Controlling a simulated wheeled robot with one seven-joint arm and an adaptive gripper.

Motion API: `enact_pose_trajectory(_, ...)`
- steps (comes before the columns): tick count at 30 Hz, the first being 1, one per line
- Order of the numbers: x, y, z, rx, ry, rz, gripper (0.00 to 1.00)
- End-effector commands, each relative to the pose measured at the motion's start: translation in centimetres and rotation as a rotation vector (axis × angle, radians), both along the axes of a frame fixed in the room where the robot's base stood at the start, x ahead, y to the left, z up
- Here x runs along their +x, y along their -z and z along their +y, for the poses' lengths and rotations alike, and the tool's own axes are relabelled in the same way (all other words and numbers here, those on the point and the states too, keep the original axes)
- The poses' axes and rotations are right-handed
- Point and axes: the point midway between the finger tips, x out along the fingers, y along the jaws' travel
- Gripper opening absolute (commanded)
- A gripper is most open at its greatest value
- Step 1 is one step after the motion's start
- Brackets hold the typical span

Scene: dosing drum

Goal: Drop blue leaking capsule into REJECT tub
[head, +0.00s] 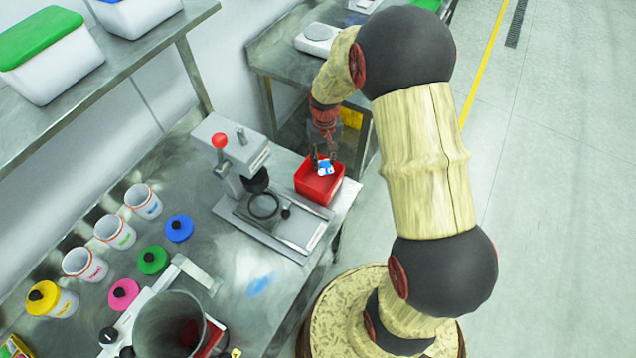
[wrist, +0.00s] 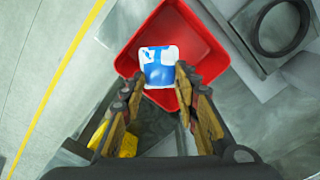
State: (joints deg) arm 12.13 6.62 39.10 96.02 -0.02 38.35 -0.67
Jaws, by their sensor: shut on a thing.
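A blue and white capsule (head: 324,167) is held at the tips of my gripper (head: 322,154) over the red tub (head: 318,195). In the wrist view the capsule (wrist: 158,65) lies at the fingertips of my gripper (wrist: 159,82), with the open red tub (wrist: 208,62) around and beneath it. My gripper is shut on the capsule. How high the capsule is above the tub floor is hard to tell. No label on the tub is readable.
A press with a red knob (head: 219,141) stands left of the tub. Several white cups (head: 115,231) and coloured lids (head: 153,259) stand farther left. A blue smear (head: 260,285) marks the bench. A cylindrical vessel (head: 169,325) is at the front.

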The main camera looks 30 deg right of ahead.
Motion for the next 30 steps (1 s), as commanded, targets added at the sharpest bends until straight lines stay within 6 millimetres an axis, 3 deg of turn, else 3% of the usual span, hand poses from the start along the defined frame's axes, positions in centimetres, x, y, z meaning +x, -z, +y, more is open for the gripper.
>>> enact_pose_trajectory(3, 0.04, 0.92, -0.01, 0.0, 0.0, -0.001, 0.2)
enact_pose_trajectory(11, 0.06, 0.9, -0.01, 0.0, 0.0, -0.002, 0.2)
enact_pose_trajectory(12, 0.06, 0.89, -0.01, 0.0, 0.0, -0.001, 0.32)
enact_pose_trajectory(22, 0.05, 0.9, -0.01, 0.0, 0.0, -0.001, 0.51)
enact_pose_trajectory(30, 0.04, 0.9, -0.01, 0.0, 0.0, -0.001, 0.52)
